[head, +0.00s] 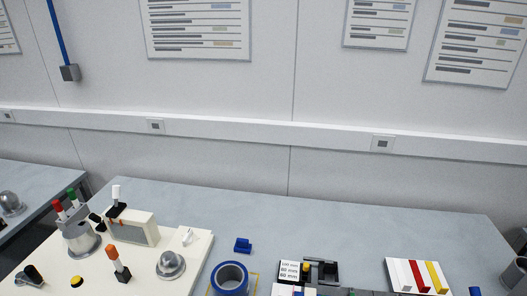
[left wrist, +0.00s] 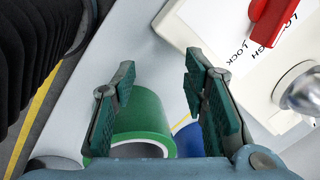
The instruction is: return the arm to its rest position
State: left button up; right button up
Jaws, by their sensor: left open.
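My left gripper (left wrist: 158,68) shows in the left wrist view, its two fingers spread apart with nothing gripped between them. A green ring-shaped roll (left wrist: 143,123) appears beyond the fingers, low in the gap between them; whether it touches a finger I cannot tell. Part of a blue roll (left wrist: 189,139) shows behind the right finger. In the head view neither arm nor gripper is visible. A blue roll (head: 230,278) stands at the front of the grey table (head: 340,222).
A cream panel (head: 190,262) with switches, levers and a metal dome (head: 171,265) covers the table's left; a red handle (left wrist: 270,20) shows near the left gripper. A small blue block (head: 243,245), dark fixtures (head: 322,271) and a striped tray (head: 395,276) stand rightward. The table's back strip is clear.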

pick_arm(q)
jog(key=s+a+r+n+t, duration=0.1)
jog(key=s+a+r+n, duration=0.1)
jog(key=s+n, duration=1)
jog(key=s+a+f+m+g+b, duration=0.1)
jog(key=s+f+b, duration=0.25)
jog(key=f, duration=1.75)
jog(key=s+a+f+g+b, duration=0.1)
jog(key=s+f+b, duration=0.1)
jog(key=s+f, duration=1.3)
jog(key=shift+f, duration=0.9)
